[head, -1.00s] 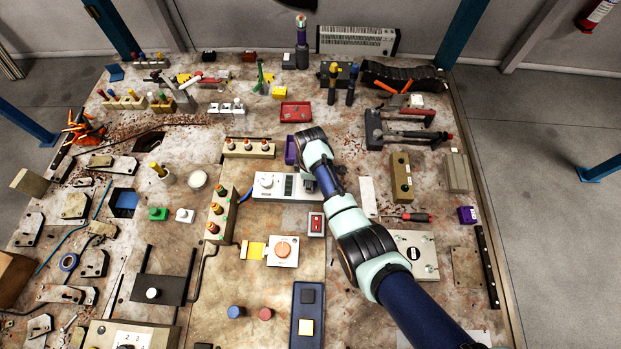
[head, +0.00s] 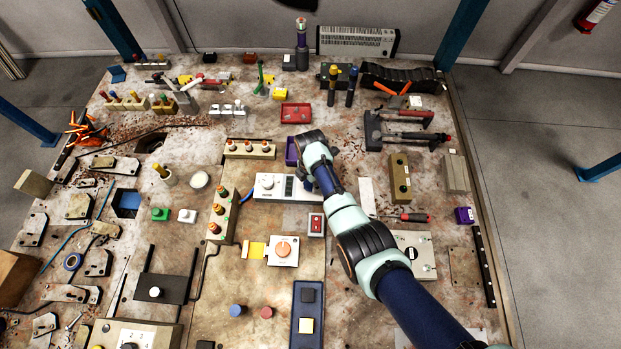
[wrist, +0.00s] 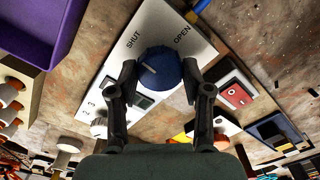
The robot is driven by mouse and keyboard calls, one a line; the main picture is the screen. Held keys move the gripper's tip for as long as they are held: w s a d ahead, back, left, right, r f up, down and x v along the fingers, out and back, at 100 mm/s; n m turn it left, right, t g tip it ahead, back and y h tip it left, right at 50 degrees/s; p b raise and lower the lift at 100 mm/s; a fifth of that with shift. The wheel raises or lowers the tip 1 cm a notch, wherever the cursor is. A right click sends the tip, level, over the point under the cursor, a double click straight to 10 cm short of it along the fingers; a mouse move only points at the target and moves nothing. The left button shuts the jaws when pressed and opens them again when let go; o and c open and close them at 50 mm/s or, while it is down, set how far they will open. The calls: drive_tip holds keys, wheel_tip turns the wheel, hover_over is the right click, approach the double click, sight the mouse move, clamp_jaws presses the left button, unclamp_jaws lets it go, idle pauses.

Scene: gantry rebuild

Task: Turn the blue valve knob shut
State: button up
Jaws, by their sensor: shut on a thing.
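The blue valve knob (wrist: 160,72) sits on a white panel (wrist: 112,72) marked SHUT and OPEN. It shows in the wrist view, where a pale pointer line on its top points up and left, towards the SHUT lettering (wrist: 133,40). My gripper (wrist: 159,78) is shut on the knob, one finger on each side. In the head view the white panel (head: 256,191) lies near the middle of the bench.
A purple tray (head: 291,152) lies just behind the panel. A red rocker switch (head: 316,224) is close in front of it. An orange dial (head: 283,250) on a white plate is further forward. A row of orange-topped posts (head: 217,212) stands to the left.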

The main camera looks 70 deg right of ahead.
drive_tip(key=shift+n, duration=0.5)
drive_tip(key=o, duration=1.2)
drive_tip(key=shift+c, duration=0.2)
wheel_tip(320, 180, up, 12)
